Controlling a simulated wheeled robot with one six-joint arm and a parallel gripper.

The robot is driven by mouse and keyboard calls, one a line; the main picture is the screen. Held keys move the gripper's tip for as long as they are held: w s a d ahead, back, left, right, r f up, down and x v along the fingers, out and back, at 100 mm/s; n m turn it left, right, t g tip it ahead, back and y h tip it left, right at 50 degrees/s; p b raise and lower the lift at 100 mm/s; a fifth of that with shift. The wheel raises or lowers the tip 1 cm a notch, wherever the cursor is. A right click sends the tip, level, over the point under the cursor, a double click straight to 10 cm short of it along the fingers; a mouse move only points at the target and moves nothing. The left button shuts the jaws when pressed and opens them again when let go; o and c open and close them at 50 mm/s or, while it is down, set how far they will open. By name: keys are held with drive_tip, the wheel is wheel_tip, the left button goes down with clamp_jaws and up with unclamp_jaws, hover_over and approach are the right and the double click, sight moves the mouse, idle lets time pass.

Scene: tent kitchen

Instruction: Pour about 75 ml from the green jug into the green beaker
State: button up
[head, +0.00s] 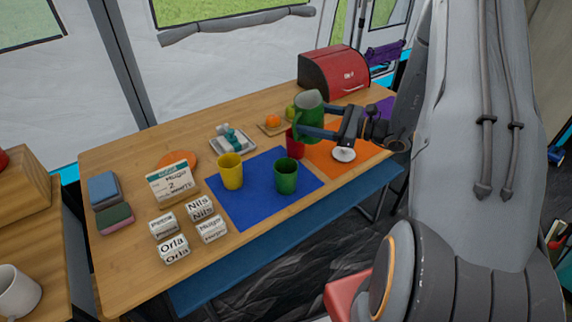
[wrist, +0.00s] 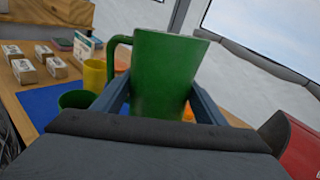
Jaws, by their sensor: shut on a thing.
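The green jug (head: 308,112) is held in my gripper (head: 326,132) above the table, to the right of and behind the green beaker. It looks close to upright, slightly tilted. In the wrist view the green jug (wrist: 165,72) sits between my two fingers (wrist: 160,105), its handle to the left. The green beaker (head: 286,176) stands upright on the blue mat (head: 247,208). Its rim also shows in the wrist view (wrist: 76,99), left of the jug. The level of liquid in the jug and in the beaker cannot be seen.
A yellow cup (head: 230,171) and a red cup (head: 295,143) stand near the green beaker. An orange mat (head: 325,160) lies to the right. Labelled blocks (head: 172,248) and a card box (head: 171,184) are at left. A red bread bin (head: 333,74) stands at the back.

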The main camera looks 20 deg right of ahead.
drive_tip(key=shift+d+r+m, duration=0.1)
drive_tip(key=shift+r+m, duration=0.25)
drive_tip(key=shift+m, duration=0.05)
drive_tip(key=shift+w+d+f+m, duration=0.15)
drive_tip(key=shift+f+m, duration=0.2)
drive_tip(key=shift+m, duration=0.55)
idle(0.4)
